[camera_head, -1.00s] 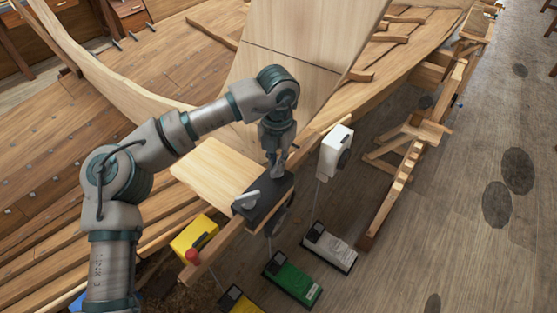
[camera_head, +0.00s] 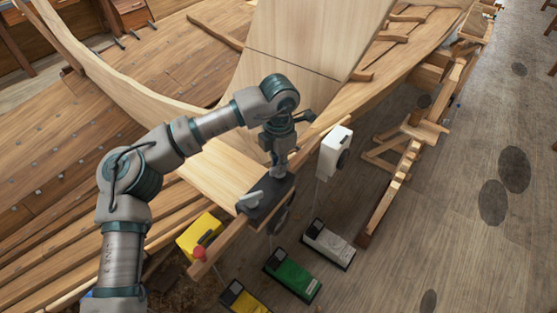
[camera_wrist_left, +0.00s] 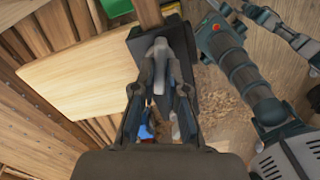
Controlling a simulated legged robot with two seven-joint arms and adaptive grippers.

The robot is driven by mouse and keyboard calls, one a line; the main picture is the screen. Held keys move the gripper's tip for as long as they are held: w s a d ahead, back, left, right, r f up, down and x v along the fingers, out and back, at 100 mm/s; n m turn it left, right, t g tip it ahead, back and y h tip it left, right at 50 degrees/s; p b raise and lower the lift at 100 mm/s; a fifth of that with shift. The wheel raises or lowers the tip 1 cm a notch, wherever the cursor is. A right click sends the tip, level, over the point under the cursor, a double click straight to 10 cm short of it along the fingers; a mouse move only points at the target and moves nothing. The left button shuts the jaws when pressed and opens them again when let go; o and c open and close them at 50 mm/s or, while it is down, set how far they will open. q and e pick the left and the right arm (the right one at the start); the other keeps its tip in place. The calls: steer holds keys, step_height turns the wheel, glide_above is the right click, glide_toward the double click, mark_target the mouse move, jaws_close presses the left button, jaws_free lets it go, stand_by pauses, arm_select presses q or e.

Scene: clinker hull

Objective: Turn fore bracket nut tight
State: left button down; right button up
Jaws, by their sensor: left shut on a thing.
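A dark bracket (camera_head: 268,208) is clamped across a wooden rail beside a pale board. A light grey lever-shaped nut (camera_head: 250,199) stands on its near end, clear of the fingers in the head view. My left gripper (camera_head: 279,172) points down onto the far end of the bracket, shut on the fore bracket nut, which the fingers mostly hide. In the left wrist view a grey lever (camera_wrist_left: 160,62) shows by the fingertips of my left gripper (camera_wrist_left: 162,88), over the dark bracket (camera_wrist_left: 184,45). My right gripper is not in view.
A white device (camera_head: 335,152) hangs on the rail to the right. A yellow box (camera_head: 199,236) and a red knob (camera_head: 199,253) are near the rail's end. Green (camera_head: 292,277) and white (camera_head: 328,245) cases lie below. The floor at right is largely open.

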arm_select(q)
steer(key=shift+m+p, duration=0.4)
steer(key=shift+m, duration=0.9)
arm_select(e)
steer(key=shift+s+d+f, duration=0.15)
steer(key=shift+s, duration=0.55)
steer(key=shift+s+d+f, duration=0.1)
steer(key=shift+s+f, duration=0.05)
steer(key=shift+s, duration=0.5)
arm_select(q)
steer(key=c, duration=1.2)
jaws_free()
steer(key=shift+w+f, duration=0.1)
steer(key=shift+w, duration=0.05)
steer(key=shift+d, duration=0.15)
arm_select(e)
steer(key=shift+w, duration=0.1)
arm_select(q)
step_height(320, 180, up, 12)
steer(key=shift+w+d, duration=0.15)
steer(key=shift+f, duration=0.1)
